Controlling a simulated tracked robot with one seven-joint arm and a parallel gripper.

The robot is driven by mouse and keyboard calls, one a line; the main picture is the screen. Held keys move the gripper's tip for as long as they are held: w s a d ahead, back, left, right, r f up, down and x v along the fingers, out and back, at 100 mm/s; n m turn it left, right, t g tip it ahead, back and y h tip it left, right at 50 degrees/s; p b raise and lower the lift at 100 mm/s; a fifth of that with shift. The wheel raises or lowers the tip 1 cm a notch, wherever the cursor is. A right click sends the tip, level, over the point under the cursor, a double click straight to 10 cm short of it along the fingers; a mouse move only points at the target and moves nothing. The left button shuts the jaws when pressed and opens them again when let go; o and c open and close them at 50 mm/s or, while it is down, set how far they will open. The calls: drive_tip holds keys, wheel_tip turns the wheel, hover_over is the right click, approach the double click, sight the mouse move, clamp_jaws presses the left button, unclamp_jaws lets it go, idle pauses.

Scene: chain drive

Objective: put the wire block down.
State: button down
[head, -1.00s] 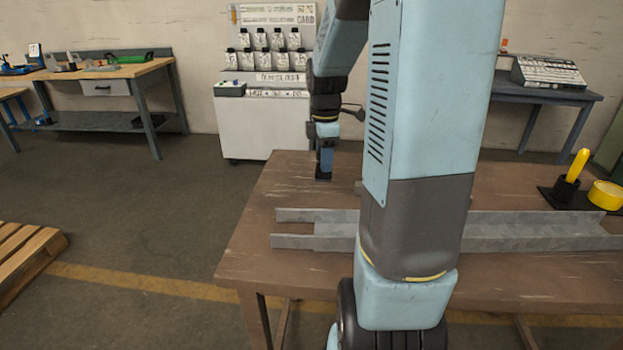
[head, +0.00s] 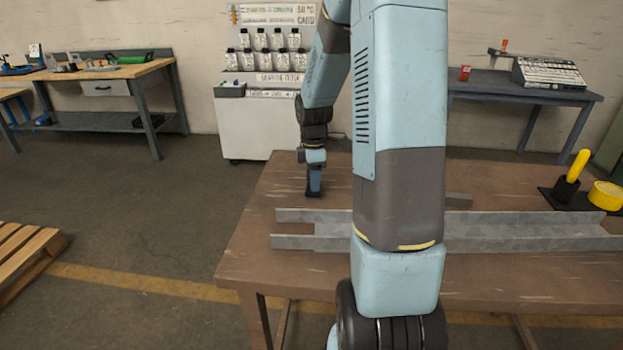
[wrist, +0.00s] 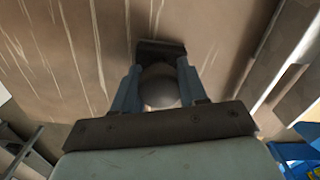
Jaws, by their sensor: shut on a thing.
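My gripper (head: 314,180) is low over the rear left part of the brown table (head: 250,240). In the wrist view my gripper (wrist: 160,70) has its two blue fingers closed on the wire block (wrist: 160,48), which shows as a dark piece at the fingertips. A grey rounded shape shows between the fingers; I cannot tell whether it belongs to the block. In the head view the block (head: 313,193) is a small dark shape under the fingers, at or very near the tabletop. Contact with the table is unclear.
Long grey metal channels (head: 520,232) lie across the table, in front and to the right of my gripper. A black stand with a yellow upright (head: 572,168) and a yellow ring (head: 606,194) are at the far right. The table's left part is bare.

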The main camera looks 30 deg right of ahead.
drive_tip(key=c, duration=0.6)
unclamp_jaws()
wheel_tip(320, 180, up, 12)
drive_tip(key=s+a+r+m+t, duration=0.2)
drive_tip(key=s+a+r+m, duration=0.1)
drive_tip(key=s, duration=0.5)
drive_tip(key=s+a+r+m+t, duration=0.1)
drive_tip(key=s+a+r+m, duration=0.3)
drive_tip(key=s+a+m, duration=0.2)
drive_tip(key=s+a+r+m+t, duration=0.2)
drive_tip(key=s+a+r+m, duration=0.2)
drive_tip(key=s, duration=0.5)
drive_tip(key=shift+s+a+r+m+t, duration=0.15)
drive_tip(key=shift+s+r+m+t, duration=0.15)
drive_tip(key=shift+m, duration=0.6)
